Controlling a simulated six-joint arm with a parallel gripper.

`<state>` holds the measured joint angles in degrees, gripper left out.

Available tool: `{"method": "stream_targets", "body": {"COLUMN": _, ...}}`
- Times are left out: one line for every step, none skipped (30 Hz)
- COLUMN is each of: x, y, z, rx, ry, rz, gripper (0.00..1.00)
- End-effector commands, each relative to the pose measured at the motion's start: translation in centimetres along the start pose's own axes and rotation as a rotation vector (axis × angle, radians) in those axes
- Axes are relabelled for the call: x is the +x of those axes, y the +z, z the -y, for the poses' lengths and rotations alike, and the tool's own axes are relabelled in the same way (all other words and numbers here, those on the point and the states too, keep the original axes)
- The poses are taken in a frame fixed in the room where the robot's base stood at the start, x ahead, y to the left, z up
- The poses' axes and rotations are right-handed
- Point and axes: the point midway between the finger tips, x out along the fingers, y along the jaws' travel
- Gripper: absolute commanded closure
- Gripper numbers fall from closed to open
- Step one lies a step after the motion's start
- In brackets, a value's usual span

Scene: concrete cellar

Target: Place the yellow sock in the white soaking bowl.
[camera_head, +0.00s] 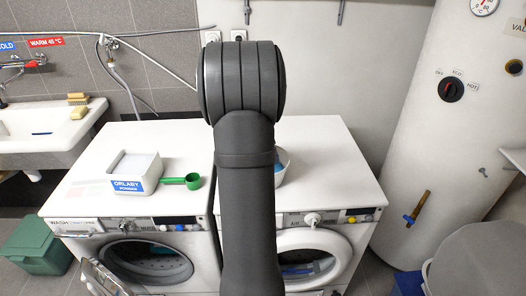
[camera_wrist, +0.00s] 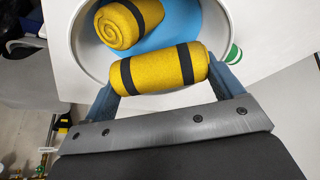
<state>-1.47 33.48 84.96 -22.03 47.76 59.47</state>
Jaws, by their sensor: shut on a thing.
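A rolled yellow sock (camera_wrist: 160,72) with two black bands is gripped crosswise between the fingers of my gripper (camera_wrist: 165,80) in the wrist view. It shows over the near part of the white soaking bowl (camera_wrist: 75,52); its height above the bowl is hard to tell. A second yellow roll (camera_wrist: 118,24) with a black band lies inside the bowl, on a blue bottom or liquid (camera_wrist: 178,38). In the head view the bowl (camera_head: 284,160) stands on the right machine, mostly hidden behind my arm. My gripper and the held sock are hidden there.
A white ORLABY box (camera_head: 135,178) and a green scoop (camera_head: 190,181) stand on the left machine (camera_head: 100,208). A sink (camera_head: 45,150) is at far left, a white boiler (camera_head: 440,130) at right. The right machine's top (camera_head: 335,175) is clear right of the bowl.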

Motion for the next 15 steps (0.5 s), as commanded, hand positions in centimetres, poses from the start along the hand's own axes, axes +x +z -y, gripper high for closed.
{"method": "stream_targets", "body": {"x": 0.20, "y": 0.10, "z": -0.02, "rx": 0.000, "ry": 0.001, "rz": 0.001, "gripper": 0.36}}
{"method": "stream_targets", "body": {"x": 0.29, "y": 0.14, "z": -0.02, "rx": 0.000, "ry": 0.001, "rz": 0.001, "gripper": 0.36}}
{"method": "stream_targets", "body": {"x": 0.41, "y": 0.19, "z": -0.03, "rx": 0.000, "ry": 0.001, "rz": 0.001, "gripper": 0.36}}
{"method": "stream_targets", "body": {"x": 0.49, "y": 0.23, "z": -0.03, "rx": 0.000, "ry": 0.001, "rz": 0.001, "gripper": 0.36}}
{"method": "stream_targets", "body": {"x": 0.58, "y": 0.26, "z": -0.03, "rx": 0.000, "ry": 0.001, "rz": 0.001, "gripper": 0.36}}
{"method": "stream_targets", "body": {"x": 0.69, "y": 0.31, "z": -0.02, "rx": 0.000, "ry": 0.001, "rz": 0.001, "gripper": 0.36}}
{"method": "stream_targets", "body": {"x": 0.78, "y": 0.35, "z": -0.02, "rx": -0.001, "ry": 0.001, "rz": 0.001, "gripper": 0.36}}
{"method": "stream_targets", "body": {"x": 0.86, "y": 0.38, "z": -0.02, "rx": -0.001, "ry": 0.001, "rz": 0.001, "gripper": 0.36}}
{"method": "stream_targets", "body": {"x": 0.96, "y": 0.42, "z": -0.02, "rx": -0.001, "ry": 0.001, "rz": 0.001, "gripper": 0.36}}
{"method": "stream_targets", "body": {"x": 1.01, "y": 0.44, "z": -0.02, "rx": -0.001, "ry": 0.001, "rz": 0.001, "gripper": 0.36}}
{"method": "stream_targets", "body": {"x": 1.02, "y": 0.44, "z": -0.01, "rx": -0.001, "ry": 0.000, "rz": 0.001, "gripper": 0.36}}
{"method": "stream_targets", "body": {"x": 1.00, "y": 0.43, "z": -0.01, "rx": -0.001, "ry": 0.000, "rz": 0.001, "gripper": 0.36}}
{"method": "stream_targets", "body": {"x": 1.00, "y": 0.43, "z": -0.02, "rx": -0.001, "ry": 0.000, "rz": 0.001, "gripper": 0.12}}
{"method": "stream_targets", "body": {"x": 0.99, "y": 0.43, "z": -0.02, "rx": -0.001, "ry": 0.000, "rz": 0.001, "gripper": 0.06}}
{"method": "stream_targets", "body": {"x": 0.99, "y": 0.42, "z": -0.01, "rx": -0.001, "ry": 0.000, "rz": 0.001, "gripper": 0.00}}
